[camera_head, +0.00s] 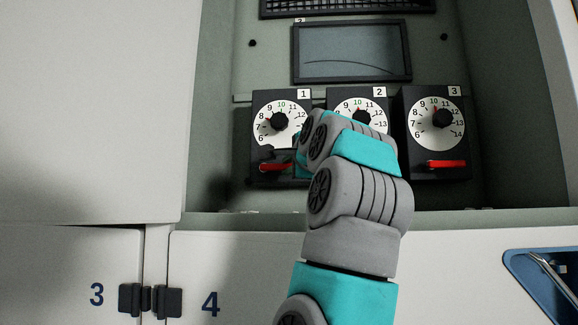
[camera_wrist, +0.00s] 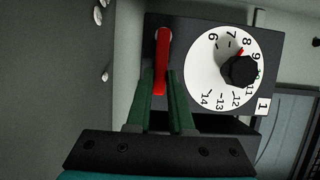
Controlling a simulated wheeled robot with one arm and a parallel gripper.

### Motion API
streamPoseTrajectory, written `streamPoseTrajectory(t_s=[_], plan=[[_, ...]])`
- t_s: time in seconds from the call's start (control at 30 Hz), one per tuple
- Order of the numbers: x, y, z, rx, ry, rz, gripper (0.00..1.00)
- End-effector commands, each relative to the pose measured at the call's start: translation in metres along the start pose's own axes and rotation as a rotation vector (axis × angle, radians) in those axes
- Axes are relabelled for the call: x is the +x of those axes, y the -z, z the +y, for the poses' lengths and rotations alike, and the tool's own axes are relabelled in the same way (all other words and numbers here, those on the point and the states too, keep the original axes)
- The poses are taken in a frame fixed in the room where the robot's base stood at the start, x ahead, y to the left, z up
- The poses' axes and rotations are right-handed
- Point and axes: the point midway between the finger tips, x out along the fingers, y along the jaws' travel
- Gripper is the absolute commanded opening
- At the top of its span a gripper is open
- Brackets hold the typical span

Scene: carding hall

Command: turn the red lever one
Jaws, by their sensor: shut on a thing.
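The red lever of unit 1 (camera_head: 272,167) sits below its round white dial (camera_head: 270,130), on the leftmost of the dark control boxes. In the wrist view the red lever (camera_wrist: 162,45) runs down between the two green fingers of my gripper (camera_wrist: 161,78), which are shut on it. The dial (camera_wrist: 205,65) also shows there, with its black knob (camera_wrist: 240,72) and a red pointer mark near 8. In the head view the lever lies about level, and my wrist hides its right end and most of my gripper (camera_head: 285,163).
Box 2's dial (camera_head: 345,107) is partly behind my arm; its lever is hidden. Box 3 (camera_head: 437,150) stands to the right, with its own red lever (camera_head: 446,165). A dark screen (camera_head: 350,53) is above. A ledge (camera_head: 230,222) runs below the boxes.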

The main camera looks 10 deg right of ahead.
Motion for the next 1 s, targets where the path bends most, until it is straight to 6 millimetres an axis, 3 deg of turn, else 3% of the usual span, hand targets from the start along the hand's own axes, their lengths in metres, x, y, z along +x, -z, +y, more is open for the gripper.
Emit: streamPoseTrajectory(t_s=[0.13, 1.0], plan=[[0.0000, 0.0000, 0.0001, 0.000, 0.000, 0.000, 0.00], [0.0002, 0.0000, 0.0008, -0.001, -0.002, 0.000, 0.00]])
